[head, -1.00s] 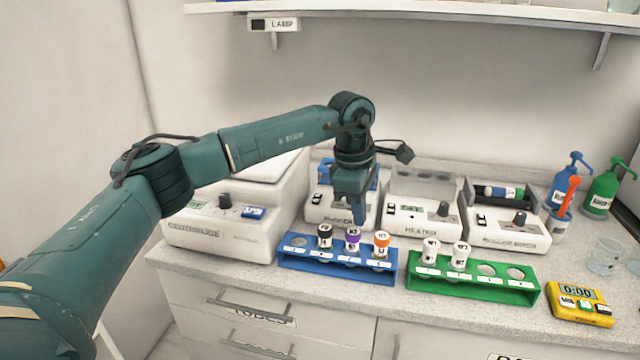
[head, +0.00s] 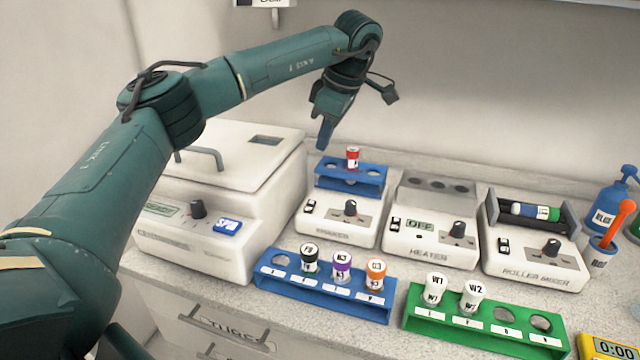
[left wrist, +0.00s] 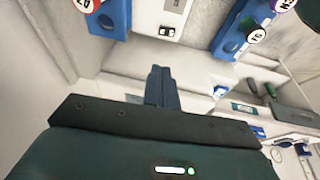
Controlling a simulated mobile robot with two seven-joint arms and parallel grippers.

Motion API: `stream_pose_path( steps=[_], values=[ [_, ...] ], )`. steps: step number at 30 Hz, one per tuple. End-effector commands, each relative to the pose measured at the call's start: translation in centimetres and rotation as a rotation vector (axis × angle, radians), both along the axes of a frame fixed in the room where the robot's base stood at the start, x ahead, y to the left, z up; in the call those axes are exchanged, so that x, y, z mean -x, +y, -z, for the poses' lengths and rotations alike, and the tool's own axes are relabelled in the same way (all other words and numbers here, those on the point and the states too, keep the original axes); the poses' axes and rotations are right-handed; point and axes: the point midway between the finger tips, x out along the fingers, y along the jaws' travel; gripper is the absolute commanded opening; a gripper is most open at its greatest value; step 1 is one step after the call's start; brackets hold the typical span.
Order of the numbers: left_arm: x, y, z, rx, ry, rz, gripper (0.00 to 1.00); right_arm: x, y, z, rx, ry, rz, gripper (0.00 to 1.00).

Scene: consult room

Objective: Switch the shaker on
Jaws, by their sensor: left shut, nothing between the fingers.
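The shaker (head: 338,222) is a white box with a blue tube rack (head: 350,176) on top, holding one red-capped tube (head: 352,158). Its front has a small black-and-white switch (head: 309,206) at left and a dark knob (head: 350,207) at right. I cannot tell the switch's position. My left gripper (head: 324,140) is shut and empty, in the air above and behind the shaker's left part, apart from it. In the left wrist view its closed fingertips (left wrist: 160,72) point toward a white panel with a small switch (left wrist: 168,32). My right gripper is not in view.
A large white centrifuge (head: 215,160) stands left of the shaker; the heater (head: 432,245), reading OFF, and roller mixer (head: 530,260) stand right. A blue rack (head: 322,295) and a green rack (head: 483,335) with capped tubes stand in front.

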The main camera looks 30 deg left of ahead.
Motion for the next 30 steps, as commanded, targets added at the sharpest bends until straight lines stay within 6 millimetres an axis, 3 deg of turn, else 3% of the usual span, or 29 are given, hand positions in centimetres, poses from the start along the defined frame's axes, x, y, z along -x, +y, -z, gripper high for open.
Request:
stream_pose_path(
  steps=[11,25,30],
  values=[
    [0.0,0.3,1.0,0.000,0.002,-0.001,0.00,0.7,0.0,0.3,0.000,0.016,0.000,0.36],
    [0.1,3.0,9.9,0.000,0.004,-0.001,0.00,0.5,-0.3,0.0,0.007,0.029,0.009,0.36],
    [-0.4,3.1,12.3,0.000,0.003,0.000,0.00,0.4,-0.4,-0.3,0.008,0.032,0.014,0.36]
  ],
)
